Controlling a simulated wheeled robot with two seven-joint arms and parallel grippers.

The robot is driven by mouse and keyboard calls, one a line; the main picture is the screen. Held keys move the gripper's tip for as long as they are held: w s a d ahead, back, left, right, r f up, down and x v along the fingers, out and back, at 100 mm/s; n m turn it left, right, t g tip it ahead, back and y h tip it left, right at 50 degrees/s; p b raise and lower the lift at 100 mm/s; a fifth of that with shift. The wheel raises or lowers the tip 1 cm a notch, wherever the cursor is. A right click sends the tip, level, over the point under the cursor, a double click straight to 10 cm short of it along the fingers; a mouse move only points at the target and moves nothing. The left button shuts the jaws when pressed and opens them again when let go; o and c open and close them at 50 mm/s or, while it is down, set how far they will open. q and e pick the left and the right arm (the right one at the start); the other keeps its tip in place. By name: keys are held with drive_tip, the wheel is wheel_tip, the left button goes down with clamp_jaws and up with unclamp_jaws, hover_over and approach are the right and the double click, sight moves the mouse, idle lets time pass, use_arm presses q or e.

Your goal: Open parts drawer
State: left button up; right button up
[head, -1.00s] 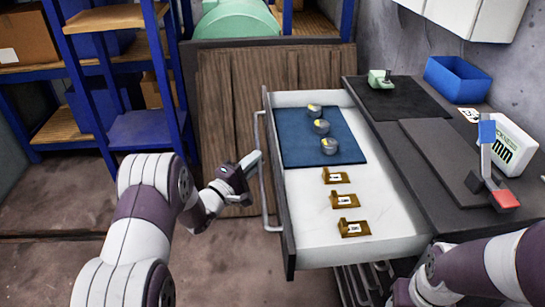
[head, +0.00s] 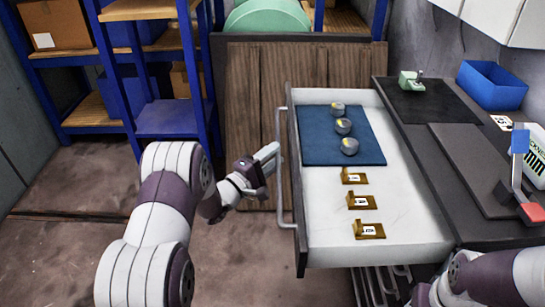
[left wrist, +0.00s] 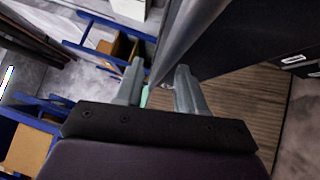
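The parts drawer (head: 405,225) is pulled well out to the left of the dark workbench. Its tall grey bar handle (head: 281,190) runs along the drawer's left front. My left gripper (head: 272,158) is at this handle. In the left wrist view the grey handle bar (left wrist: 195,38) runs down between my two fingers (left wrist: 159,80), which sit close on both sides of it. Part of my right arm shows at the lower right, but its gripper is out of view.
In the drawer, several small parts lie on a blue mat (head: 320,145) and beside brass label holders (head: 362,202). The workbench (head: 455,215) carries a blue bin (head: 492,86) and a red-and-blue tool. A blue shelf rack (head: 170,118) stands behind left. Floor left of the drawer is clear.

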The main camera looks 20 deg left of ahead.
use_arm(q)
drive_tip(key=v, duration=1.2)
drive_tip(key=shift+s+p, duration=0.3)
drive_tip(key=shift+p, duration=0.05)
drive_tip(key=shift+a, duration=0.2)
